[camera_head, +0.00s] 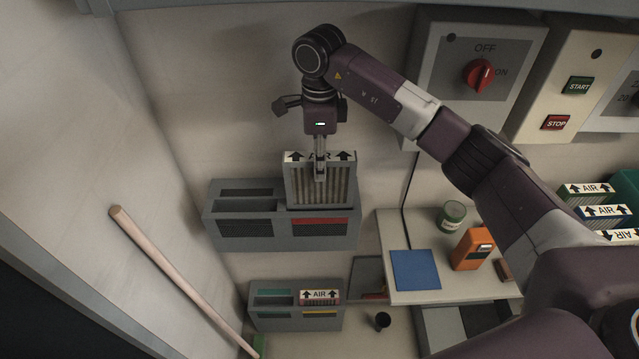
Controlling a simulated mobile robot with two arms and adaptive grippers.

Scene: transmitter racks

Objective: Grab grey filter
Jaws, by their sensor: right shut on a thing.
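The grey filter (300,187) has pale pleats and a white label with black arrows; part of the label is hidden behind the fingers. My right gripper (320,172) is shut on it, fingers pointing down over its front. The filter is upright at the right half of the grey wall housing (235,207), above the red strip. Its lower edge meets the housing's top; I cannot tell whether it sits partly in the slot. The left slot of the housing looks empty. My left gripper is not in view.
A lower housing (272,321) holds another AIR filter (320,297). A shelf (395,235) carries a blue pad (415,270), a green can (451,215) and an orange device (472,248). More AIR filters (603,212) stand at right. A wooden pole (170,265) leans at left.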

